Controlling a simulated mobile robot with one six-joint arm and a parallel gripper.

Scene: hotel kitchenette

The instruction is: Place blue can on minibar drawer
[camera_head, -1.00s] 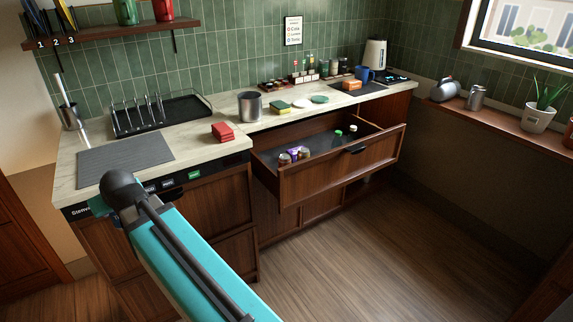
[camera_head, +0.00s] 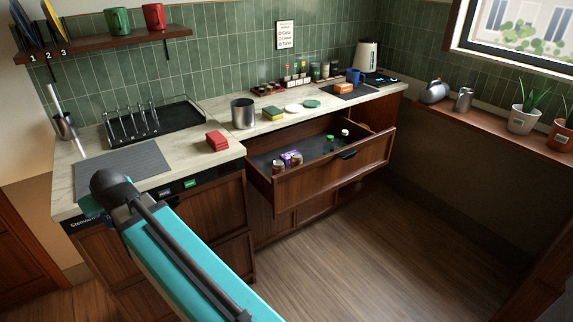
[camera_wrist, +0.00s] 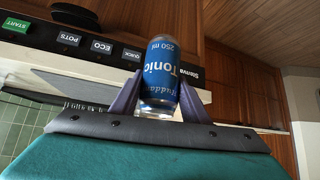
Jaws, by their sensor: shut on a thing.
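The blue can (camera_wrist: 160,75), labelled Tonic 250 ml, is held between the two dark fingers of my gripper (camera_wrist: 160,98) in the wrist view. That view looks upside down, and the can's silver end points to its lower edge. In the head view my teal arm hides the gripper and can. The minibar drawer (camera_head: 335,168) is pulled open under the counter, right of centre. It has a wooden front and a dark inside, with several small cans and bottles (camera_head: 291,158) in it. The can is in front of the dishwasher panel (camera_wrist: 90,42), apart from the drawer.
The floor before the drawer (camera_head: 330,260) is clear.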

